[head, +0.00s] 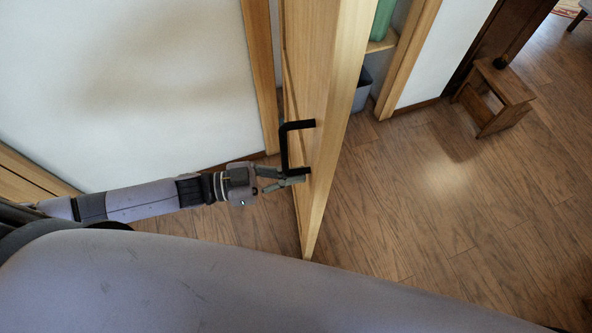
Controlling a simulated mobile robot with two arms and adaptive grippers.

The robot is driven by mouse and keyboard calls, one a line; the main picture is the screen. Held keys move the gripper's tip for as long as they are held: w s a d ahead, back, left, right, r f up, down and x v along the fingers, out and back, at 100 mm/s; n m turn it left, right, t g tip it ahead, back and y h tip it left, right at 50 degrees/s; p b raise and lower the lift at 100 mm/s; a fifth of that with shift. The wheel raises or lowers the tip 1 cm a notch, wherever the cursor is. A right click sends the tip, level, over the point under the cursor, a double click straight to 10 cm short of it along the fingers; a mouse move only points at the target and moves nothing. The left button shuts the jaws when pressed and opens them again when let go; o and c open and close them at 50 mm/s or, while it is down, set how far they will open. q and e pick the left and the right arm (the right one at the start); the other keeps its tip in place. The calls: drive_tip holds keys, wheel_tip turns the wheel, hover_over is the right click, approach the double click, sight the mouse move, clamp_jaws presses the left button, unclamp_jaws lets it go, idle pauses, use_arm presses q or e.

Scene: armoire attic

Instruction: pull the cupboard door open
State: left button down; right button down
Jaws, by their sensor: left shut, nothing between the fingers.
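The cupboard door (335,85) is light wood and stands swung out from its frame, seen nearly edge-on in the middle of the head view. Its black bar handle (284,148) is on the left face of the door. My left gripper (301,175) is shut with nothing in it. Its fingertips are at the lower end of the handle, close to the door's face; I cannot tell whether they touch it. My right gripper is not in view.
Behind the door the cupboard opening shows a shelf with a green item (383,20) and a dark bin (362,90) below. A wooden step stool (497,95) stands at the right. The wooden floor (430,200) right of the door is clear. A white wall panel (120,80) lies left.

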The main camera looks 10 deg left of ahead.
use_arm(q)
drive_tip(key=shift+w+d, duration=0.1)
drive_tip(key=shift+d, duration=0.2)
